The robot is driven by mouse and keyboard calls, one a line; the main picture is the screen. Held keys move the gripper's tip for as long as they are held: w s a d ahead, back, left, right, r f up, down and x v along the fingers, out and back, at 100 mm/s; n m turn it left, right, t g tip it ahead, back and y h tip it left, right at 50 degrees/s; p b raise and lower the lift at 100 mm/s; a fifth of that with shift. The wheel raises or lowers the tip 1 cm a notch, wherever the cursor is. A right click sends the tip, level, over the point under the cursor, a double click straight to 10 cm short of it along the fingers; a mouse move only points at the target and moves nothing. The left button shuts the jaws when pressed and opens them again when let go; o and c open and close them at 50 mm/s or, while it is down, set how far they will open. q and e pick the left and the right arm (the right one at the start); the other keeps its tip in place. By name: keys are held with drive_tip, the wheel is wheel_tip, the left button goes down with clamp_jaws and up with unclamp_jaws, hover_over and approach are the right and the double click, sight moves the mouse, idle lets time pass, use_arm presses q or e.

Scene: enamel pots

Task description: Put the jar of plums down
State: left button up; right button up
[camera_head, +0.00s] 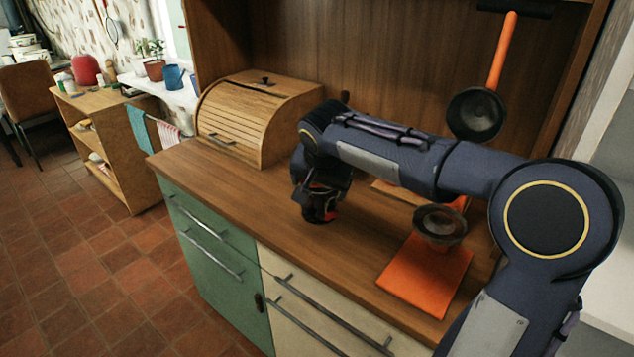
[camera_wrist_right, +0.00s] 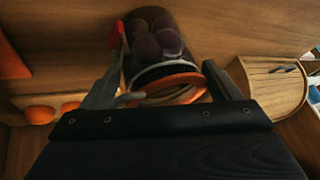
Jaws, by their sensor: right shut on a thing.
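The jar of plums (camera_wrist_right: 155,45) shows in the right wrist view, with dark round fruit behind glass, an orange seal ring and a wire clasp. My right gripper (camera_wrist_right: 165,82) is shut on it, one finger on each side. In the head view my right gripper (camera_head: 320,190) points down over the wooden counter (camera_head: 250,205), and the dark jar (camera_head: 320,213) shows just beneath it, mostly hidden. The jar's base is at or very near the counter top; I cannot tell if it touches. My left gripper is not in view.
A roll-front bread bin (camera_head: 255,115) stands behind and left of the jar. To the right lie an orange mat (camera_head: 425,280) and a dark-rimmed bowl-like thing (camera_head: 440,222). The counter's left front is clear.

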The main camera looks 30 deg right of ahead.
drive_tip(key=shift+w+d+f, duration=0.1)
drive_tip(key=shift+f, duration=1.45)
drive_tip(key=o, duration=1.9)
drive_tip(key=shift+f, duration=0.15)
drive_tip(key=v, duration=1.2)
drive_tip(key=s+a+f+n+y, duration=0.2)
drive_tip(key=s+f, duration=0.3)
drive_tip(key=s, duration=0.2)
drive_tip(key=s+a+f+n+y, duration=0.2)
drive_tip(key=s+a+f+n, duration=0.1)
drive_tip(key=s+f, duration=0.2)
drive_tip(key=s+a+f+n+y, duration=0.2)
drive_tip(key=s+f, duration=0.3)
drive_tip(key=s, duration=0.5)
drive_tip(key=shift+s+a+f+n+p, duration=0.1)
drive_tip(key=shift+a+n+p, duration=0.2)
drive_tip(key=shift+a+n, duration=0.35)
